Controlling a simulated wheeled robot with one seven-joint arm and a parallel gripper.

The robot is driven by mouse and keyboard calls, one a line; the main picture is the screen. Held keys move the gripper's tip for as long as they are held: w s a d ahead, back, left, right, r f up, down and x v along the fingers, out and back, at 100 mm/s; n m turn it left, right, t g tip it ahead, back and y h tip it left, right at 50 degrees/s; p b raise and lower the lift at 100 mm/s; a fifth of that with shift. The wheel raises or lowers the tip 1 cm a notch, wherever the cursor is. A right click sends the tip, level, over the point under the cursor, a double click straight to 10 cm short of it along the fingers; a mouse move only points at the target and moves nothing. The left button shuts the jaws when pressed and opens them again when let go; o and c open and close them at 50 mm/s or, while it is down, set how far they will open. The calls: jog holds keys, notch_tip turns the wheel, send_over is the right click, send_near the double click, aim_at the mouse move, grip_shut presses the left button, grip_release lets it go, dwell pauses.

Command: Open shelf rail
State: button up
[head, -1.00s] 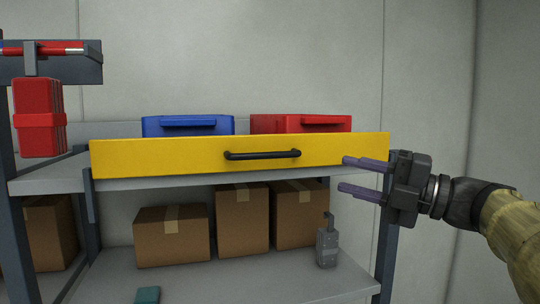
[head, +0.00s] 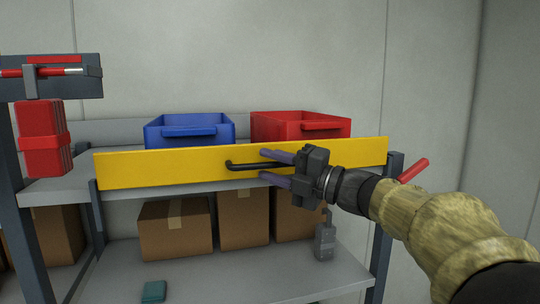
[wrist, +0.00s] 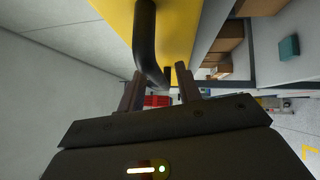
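The yellow shelf rail (head: 160,169) stands upright across the front of the upper shelf, with a black bar handle (head: 244,165) on its face. My gripper (head: 268,168) is at the right part of the handle, one finger above the bar and one below it. In the wrist view my gripper (wrist: 157,84) has its fingers apart, with the black handle (wrist: 146,45) running toward the space between them. Whether a finger touches the bar I cannot tell. My gripper hides the handle's right end.
A blue bin (head: 190,131) and a red bin (head: 300,127) stand behind the rail on the upper shelf. Cardboard boxes (head: 175,229), a grey device (head: 324,241) and a teal item (head: 154,291) are on the lower shelf.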

jog(key=shift+w+a, duration=0.2)
jog(key=shift+a, duration=0.15)
grip_shut()
jog(key=shift+f, duration=0.1)
notch_tip(320, 180, down, 7)
jog(key=b, duration=0.8)
jog(key=shift+r, duration=0.2)
